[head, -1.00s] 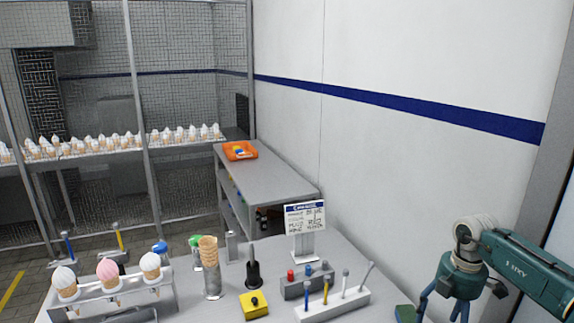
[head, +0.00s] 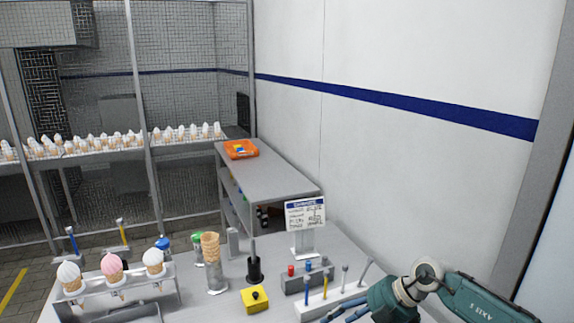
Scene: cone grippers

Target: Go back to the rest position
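My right arm comes in from the right edge, and my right gripper (head: 343,312) is low in the view, in front of the white tool stand (head: 335,301) at the table's front right. Its fingers point left and are partly cut off by the bottom edge, so their opening is unclear. I see nothing clearly held in it. My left gripper is out of view. A metal rack (head: 128,288) at the table's left holds a white cone (head: 70,275), a pink cone (head: 113,266) and another white cone (head: 154,261), all upright.
Stacked empty cones (head: 210,246) stand in a metal holder. A yellow box (head: 254,299) with a black knob, a dark upright tool (head: 254,268) and a sign (head: 305,214) share the table. An orange tray (head: 241,149) sits on the side bench. A wall rises to the right.

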